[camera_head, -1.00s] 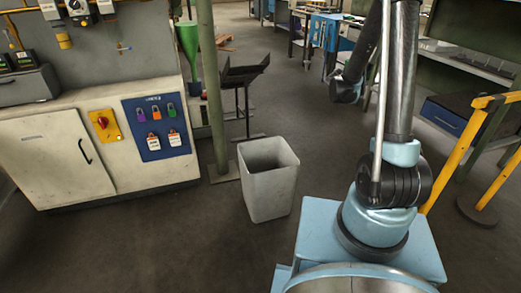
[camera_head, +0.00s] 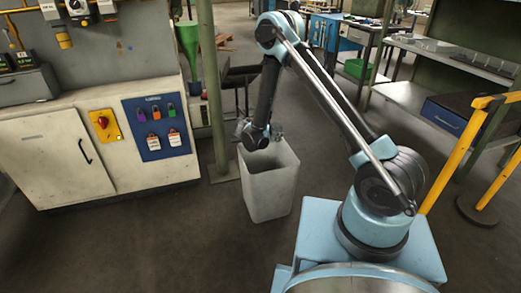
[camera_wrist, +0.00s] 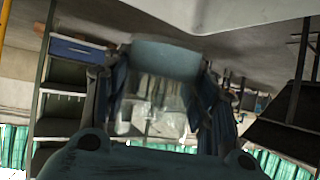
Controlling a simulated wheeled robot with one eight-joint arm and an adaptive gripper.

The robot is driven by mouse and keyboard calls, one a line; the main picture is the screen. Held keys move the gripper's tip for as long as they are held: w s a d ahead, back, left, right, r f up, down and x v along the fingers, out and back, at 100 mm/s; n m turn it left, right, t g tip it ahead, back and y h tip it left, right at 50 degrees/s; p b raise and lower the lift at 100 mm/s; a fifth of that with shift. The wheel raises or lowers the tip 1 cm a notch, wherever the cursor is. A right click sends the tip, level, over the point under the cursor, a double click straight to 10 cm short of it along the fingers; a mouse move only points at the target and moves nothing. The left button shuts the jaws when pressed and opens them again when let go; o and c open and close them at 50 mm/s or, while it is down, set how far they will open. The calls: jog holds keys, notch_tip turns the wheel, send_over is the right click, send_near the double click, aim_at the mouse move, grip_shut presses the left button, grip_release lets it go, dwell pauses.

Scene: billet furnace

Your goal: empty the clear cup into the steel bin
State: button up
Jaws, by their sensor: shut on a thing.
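The steel bin (camera_head: 269,190), a grey square-mouthed container, stands upright on the floor in the middle of the head view. My gripper (camera_head: 277,131) is at the bin's open mouth, small and partly hidden by my own wrist. In the wrist view my gripper (camera_wrist: 160,85) has a dark finger on each side of the clear cup (camera_wrist: 150,100) and is shut on it. The cup is see-through, and the room behind it looks turned over, so the cup appears tipped well over. A pale surface, likely the bin (camera_wrist: 215,12), fills the top edge there. I cannot tell what is in the cup.
A white cabinet (camera_head: 60,165) with a blue lock board (camera_head: 155,128) stands left of the bin. A green post (camera_head: 213,95) and a dark stand (camera_head: 240,80) are behind it. A yellow rail (camera_head: 462,150) and benches are on the right. Floor in front is clear.

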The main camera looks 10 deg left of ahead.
jog(key=s+a+f, duration=0.5)
jog(key=s, duration=0.2)
notch_tip(320, 180, up, 8)
jog(key=g+y, duration=0.9)
jog(key=g, duration=0.4)
jog(key=shift+a+m+g, duration=0.2)
jog(key=shift+m+g, duration=0.2)
jog(key=shift+w+d+r+g+y, duration=0.2)
jog(key=shift+r+g+y, duration=0.25)
jog(key=shift+g, duration=0.35)
jog(key=shift+f, duration=0.1)
jog(key=shift+w+d+r+g+y, duration=0.25)
jog(key=shift+w+g+y, duration=0.15)
jog(key=shift+g+y, duration=0.2)
jog(key=shift+w, duration=0.1)
dwell(0.5)
